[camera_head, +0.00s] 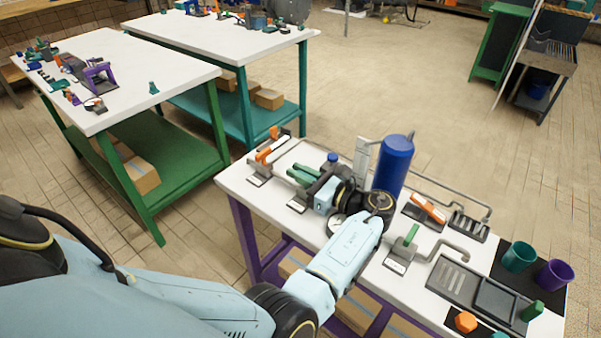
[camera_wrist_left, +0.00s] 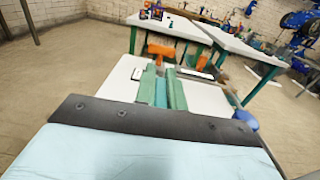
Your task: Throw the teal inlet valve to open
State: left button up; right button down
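My left gripper (camera_head: 303,175) reaches over the far left part of the white workbench, and its green fingers also show in the left wrist view (camera_wrist_left: 161,88). A teal bar, which looks like the teal inlet valve's handle (camera_wrist_left: 160,92), lies between the fingers and fills the gap. The fingers look shut on it. The valve's body is mostly hidden behind my gripper and wrist. A white label card (camera_head: 297,205) lies beside it. My right gripper is not in view.
An orange-handled valve (camera_head: 270,152) stands just beyond my gripper. A blue tank (camera_head: 392,165) rises close to my wrist. A green-handled valve (camera_head: 411,237), an orange lever (camera_head: 428,206), pipes and cups (camera_head: 518,257) are farther right. Other tables stand at the back left.

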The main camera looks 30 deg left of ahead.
pick_arm(q)
jog(key=o, duration=0.4)
jog(key=shift+o, duration=0.2)
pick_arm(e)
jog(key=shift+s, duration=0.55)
